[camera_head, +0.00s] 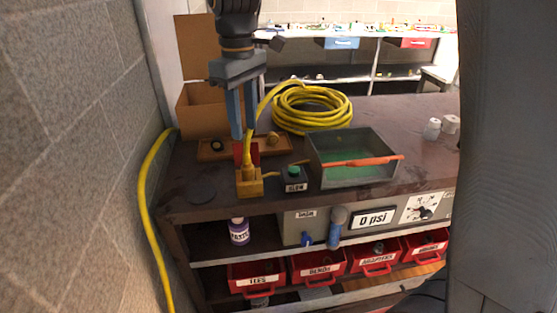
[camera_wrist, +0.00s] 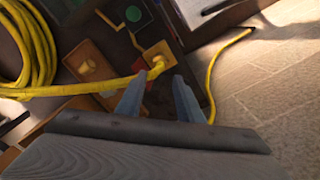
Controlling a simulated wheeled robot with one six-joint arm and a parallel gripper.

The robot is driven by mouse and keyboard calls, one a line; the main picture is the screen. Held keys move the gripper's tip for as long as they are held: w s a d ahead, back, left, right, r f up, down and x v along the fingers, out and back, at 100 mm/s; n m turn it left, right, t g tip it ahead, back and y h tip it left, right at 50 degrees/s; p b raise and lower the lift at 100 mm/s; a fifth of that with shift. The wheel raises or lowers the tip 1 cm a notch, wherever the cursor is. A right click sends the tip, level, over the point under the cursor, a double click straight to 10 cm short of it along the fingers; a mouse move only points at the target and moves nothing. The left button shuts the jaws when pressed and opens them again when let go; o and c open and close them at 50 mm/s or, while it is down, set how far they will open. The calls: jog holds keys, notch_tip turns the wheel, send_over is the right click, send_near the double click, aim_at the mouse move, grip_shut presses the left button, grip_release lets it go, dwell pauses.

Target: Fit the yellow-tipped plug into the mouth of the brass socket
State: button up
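The brass socket (camera_head: 249,187) is a yellow-brass block near the bench's front edge. It also shows in the wrist view (camera_wrist: 150,52). The yellow plug (camera_head: 247,169) stands upright at the socket's top, with a yellow hose running up and back from it. In the wrist view the plug (camera_wrist: 159,64) appears to sit in the socket's mouth; how deep I cannot tell. My gripper (camera_head: 240,138) points down above and behind the plug. In the wrist view its two fingers (camera_wrist: 158,82) are apart with a clear gap, and the plug lies beyond their tips, not gripped.
A coiled yellow hose (camera_head: 312,108) lies behind. A wooden board (camera_head: 215,154) with brass fittings and a red block (camera_head: 240,153) is close by. A green-button box (camera_head: 294,178) and a grey tray (camera_head: 350,178) stand right of the socket. A wall (camera_head: 80,150) is left.

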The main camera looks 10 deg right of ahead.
jog(key=s+d+f+m+t, duration=0.1)
jog(key=s+d+f+m, duration=0.8)
jog(key=s+d+f, duration=0.5)
jog(key=shift+s+d+f+m, duration=0.3)
jog(key=shift+s+d, duration=0.15)
jog(key=shift+s, duration=0.15)
jog(key=shift+d, duration=0.1)
